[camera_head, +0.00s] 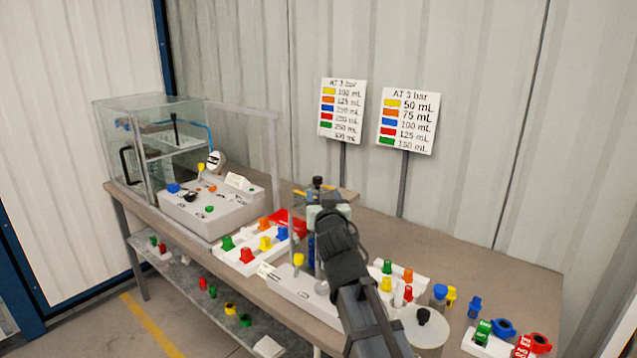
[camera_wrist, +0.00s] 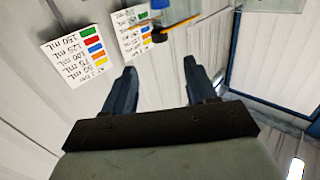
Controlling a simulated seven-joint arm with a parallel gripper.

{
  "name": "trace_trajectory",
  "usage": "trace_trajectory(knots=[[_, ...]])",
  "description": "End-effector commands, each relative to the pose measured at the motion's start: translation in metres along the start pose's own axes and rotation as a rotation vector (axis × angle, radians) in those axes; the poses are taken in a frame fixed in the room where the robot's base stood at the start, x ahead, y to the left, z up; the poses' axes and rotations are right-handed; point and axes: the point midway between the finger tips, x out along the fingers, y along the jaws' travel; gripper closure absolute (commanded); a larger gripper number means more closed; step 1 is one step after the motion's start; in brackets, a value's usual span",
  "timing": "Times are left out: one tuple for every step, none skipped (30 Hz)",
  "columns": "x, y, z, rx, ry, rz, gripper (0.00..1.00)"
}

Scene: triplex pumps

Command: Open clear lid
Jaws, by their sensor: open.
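My gripper (camera_wrist: 161,74) is open, with nothing between its dark fingers in the wrist view. In the head view its hand (camera_head: 326,212) is over the middle of the bench, and the fingers are mostly hidden. A clear-sided piece (camera_head: 300,197) with a black knob (camera_head: 317,182) on top shows just beyond the hand. In the wrist view a black knob (camera_wrist: 159,35) and an orange-yellow bar (camera_wrist: 180,25) lie beyond the fingertips, apart from them. I cannot tell for sure whether this piece is the clear lid. A clear box (camera_head: 112,118) with a black handle (camera_head: 127,166) stands far left.
Coloured valve knobs stand on white blocks (camera_head: 246,270) along the bench. A grey control box (camera_head: 212,215) is at the left. A pale jar (camera_head: 432,335) with a black knob stands front right. Two signs (camera_head: 342,110) stand behind. The back right bench top (camera_head: 480,262) is clear.

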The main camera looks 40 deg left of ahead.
Motion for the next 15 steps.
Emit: trace_trajectory(knots=[[0.013,0.000,-0.001,0.000,-0.001,0.000,0.43],[0.018,0.000,-0.001,0.000,-0.001,0.000,0.43],[0.025,0.000,-0.001,0.000,-0.001,0.000,0.43],[0.030,0.000,-0.001,0.000,-0.001,0.000,0.43],[0.035,0.000,-0.001,0.000,0.000,0.000,0.43],[0.043,0.000,-0.001,0.000,0.000,0.000,0.43],[0.048,0.000,-0.001,0.000,0.000,0.000,0.43],[0.053,0.000,-0.001,0.000,0.000,-0.001,0.43],[0.060,0.000,-0.001,0.000,0.000,-0.001,0.43],[0.066,0.000,-0.001,0.000,0.000,-0.001,0.43],[0.071,0.000,-0.001,0.000,0.000,-0.001,0.43],[0.078,0.000,0.000,0.000,-0.001,-0.001,0.43],[0.082,0.000,0.000,0.000,-0.001,-0.001,0.43],[0.086,0.000,0.000,0.000,-0.001,-0.001,0.43],[0.092,0.000,0.000,0.000,-0.001,-0.001,0.43]])
